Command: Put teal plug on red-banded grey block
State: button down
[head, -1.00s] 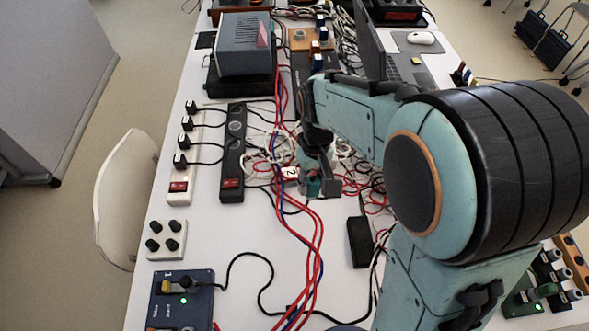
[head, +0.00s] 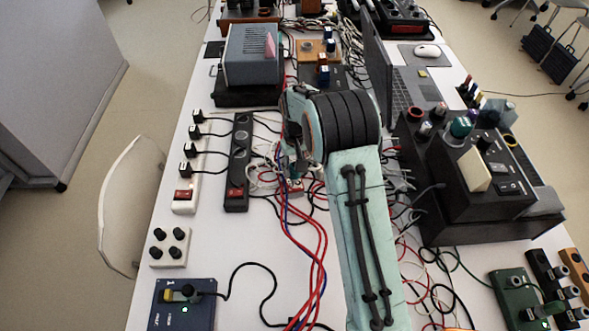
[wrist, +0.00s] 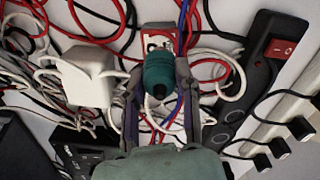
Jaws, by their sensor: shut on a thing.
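The teal plug (wrist: 159,68) is in the wrist view, between the two fingers of my gripper (wrist: 158,74), which is shut on it. Its dark round end faces the camera. Just beyond it in the wrist view is a small block with a red band and a pale face (wrist: 158,37), partly hidden by the plug. It also shows in the head view (head: 296,186), among the cables. I cannot tell whether plug and block touch. In the head view my gripper (head: 296,168) points down over the cables, and the plug is hard to make out.
Red and blue cables (head: 318,240) run along the table beside the block. A black power strip (head: 238,165) lies to the left. A white adapter (wrist: 88,76) lies near my gripper. A dark console (head: 455,180) stands right. Bare table shows at the front left.

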jog(key=shift+f, duration=0.75)
jog(key=shift+f, duration=0.1)
jog(key=c, duration=0.8)
grip_release()
